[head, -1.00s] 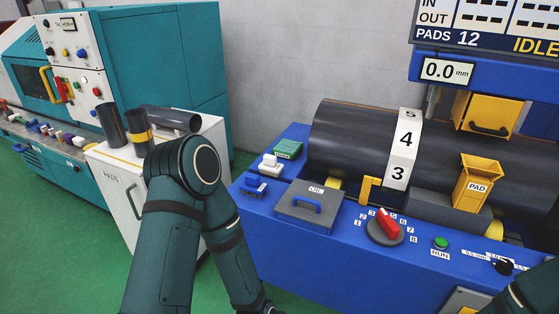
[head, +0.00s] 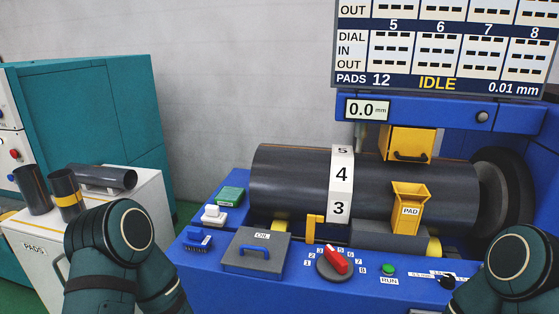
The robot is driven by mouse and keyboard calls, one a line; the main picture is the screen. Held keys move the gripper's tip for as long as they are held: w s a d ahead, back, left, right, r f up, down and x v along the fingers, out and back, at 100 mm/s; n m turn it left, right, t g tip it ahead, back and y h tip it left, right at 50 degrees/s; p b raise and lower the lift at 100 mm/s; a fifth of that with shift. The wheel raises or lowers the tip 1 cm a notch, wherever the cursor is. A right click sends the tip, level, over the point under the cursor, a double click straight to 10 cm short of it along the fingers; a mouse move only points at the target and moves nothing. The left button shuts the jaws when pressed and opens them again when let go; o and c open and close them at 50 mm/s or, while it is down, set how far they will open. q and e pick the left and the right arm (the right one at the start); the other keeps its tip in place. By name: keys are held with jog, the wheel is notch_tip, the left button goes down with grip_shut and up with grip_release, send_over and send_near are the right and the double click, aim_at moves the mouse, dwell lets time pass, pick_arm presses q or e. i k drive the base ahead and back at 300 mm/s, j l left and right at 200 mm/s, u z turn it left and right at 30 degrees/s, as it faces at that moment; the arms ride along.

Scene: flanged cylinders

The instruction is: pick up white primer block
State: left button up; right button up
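A small white block (head: 213,217) with a raised top sits on the left end of the blue machine bench (head: 205,269), in front of a green box (head: 230,196) and behind a blue brush-like block (head: 197,239). I cannot read any label on it, but it is the only loose white block I see on the bench. Only dark green links of my two arms show, at the lower left and lower right. Both grippers are outside the picture.
A grey lidded box (head: 255,252) with a blue handle lies right of the small blocks. A red dial (head: 336,261) and green button (head: 388,269) are on the bench front. A large dark cylinder (head: 290,185) lies behind. A white cabinet (head: 110,230) holding dark tubes stands left.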

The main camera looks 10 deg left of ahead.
aim_at(212, 218)
jog(key=i+j+z, duration=0.2)
jog(key=j, duration=0.2)
jog(key=j+z, duration=0.15)
jog(key=j, duration=0.3)
jog(key=i+j+z, duration=0.2)
jog(key=j, duration=0.25)
jog(key=k, duration=0.05)
